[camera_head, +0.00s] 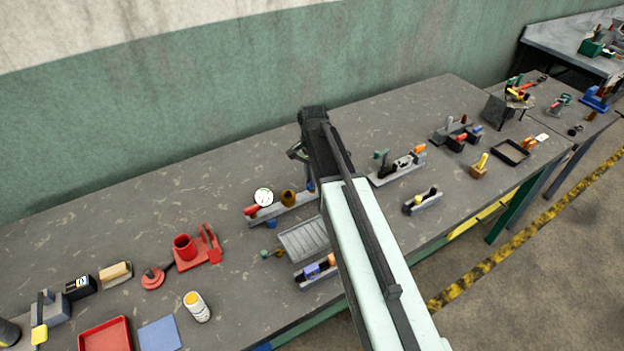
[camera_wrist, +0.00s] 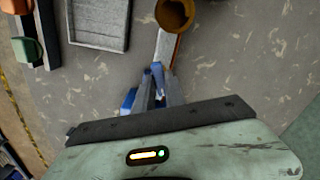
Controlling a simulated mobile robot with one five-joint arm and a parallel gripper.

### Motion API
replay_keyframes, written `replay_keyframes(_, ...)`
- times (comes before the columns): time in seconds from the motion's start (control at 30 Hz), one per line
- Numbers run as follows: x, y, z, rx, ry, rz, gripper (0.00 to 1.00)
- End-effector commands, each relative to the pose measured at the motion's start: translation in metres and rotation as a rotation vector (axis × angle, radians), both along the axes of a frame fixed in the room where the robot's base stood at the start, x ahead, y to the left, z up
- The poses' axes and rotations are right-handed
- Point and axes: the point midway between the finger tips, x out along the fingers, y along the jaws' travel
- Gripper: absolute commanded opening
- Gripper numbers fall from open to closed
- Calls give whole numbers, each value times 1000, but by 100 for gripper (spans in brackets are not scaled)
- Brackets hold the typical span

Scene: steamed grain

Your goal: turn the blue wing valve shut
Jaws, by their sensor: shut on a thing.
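The blue wing valve (camera_wrist: 129,99) shows at my gripper (camera_wrist: 157,80) in the wrist view. My gripper is shut on it, and the fingers and wrist body hide much of it. In the head view a small blue part of the valve (camera_head: 310,185) shows at the right end of a grey base (camera_head: 292,212), beside my arm. My gripper (camera_head: 298,153) comes down there from above, its tips largely hidden. How far the valve is turned cannot be told.
The base carries a brass-coloured cup (camera_head: 288,197), a white dial gauge (camera_head: 263,196) and a red part (camera_head: 252,209). A grey ribbed tray (camera_head: 304,239) lies in front. A grey fixture (camera_head: 397,170) stands to the right. The bench behind is clear.

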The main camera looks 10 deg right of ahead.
Motion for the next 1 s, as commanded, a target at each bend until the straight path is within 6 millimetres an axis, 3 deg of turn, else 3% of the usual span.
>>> replay_keyframes(1.0, 0, 0, 0, 0, 1, 903, 0)
